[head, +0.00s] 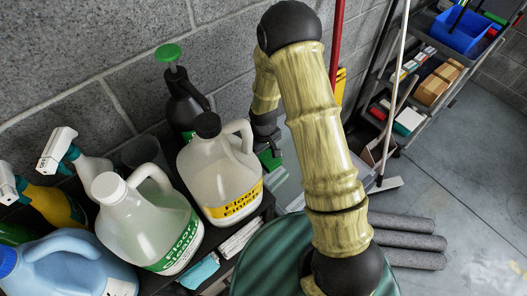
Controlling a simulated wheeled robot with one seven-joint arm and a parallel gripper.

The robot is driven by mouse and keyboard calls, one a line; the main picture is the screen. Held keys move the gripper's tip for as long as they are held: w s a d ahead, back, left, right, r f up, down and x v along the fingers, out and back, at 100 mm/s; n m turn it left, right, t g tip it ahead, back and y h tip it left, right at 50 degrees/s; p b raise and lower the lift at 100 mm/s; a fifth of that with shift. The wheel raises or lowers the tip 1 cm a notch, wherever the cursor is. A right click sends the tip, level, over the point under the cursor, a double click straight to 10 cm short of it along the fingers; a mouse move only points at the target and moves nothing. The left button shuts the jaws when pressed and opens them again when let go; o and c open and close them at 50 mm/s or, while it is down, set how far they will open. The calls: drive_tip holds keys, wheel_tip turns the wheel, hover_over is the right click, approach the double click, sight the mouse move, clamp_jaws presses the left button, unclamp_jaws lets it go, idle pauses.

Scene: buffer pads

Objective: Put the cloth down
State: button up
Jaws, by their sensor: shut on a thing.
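My gripper (267,143) is partly hidden behind the yellowish arm link and the floor finish jug. It is shut on a small green thing (269,161), which seems to be the cloth; only a patch of it shows, at the jaws. The green thing is just right of the floor finish jug (218,172), beyond the shelf's right end. Whether it touches anything below cannot be told.
A floor cleaner jug (150,222), spray bottles (75,150), a blue jug (65,265) and a dark pump bottle (184,100) crowd the shelf top. A light blue folded item (200,271) lies lower. Grey rolls (410,240) lie on the floor; a cart (430,75) stands behind.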

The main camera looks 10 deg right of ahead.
sight(265, 155)
drive_tip(key=o, duration=1)
drive_tip(key=shift+d, duration=0.1)
drive_tip(key=shift+w+r, duration=0.1)
drive_tip(key=shift+r, duration=0.7)
drive_tip(key=r, duration=0.5)
drive_tip(key=r+b, duration=0.1)
drive_tip(key=r, duration=1)
drive_tip(key=shift+s+b, duration=0.4)
drive_tip(key=shift+d, duration=0.15)
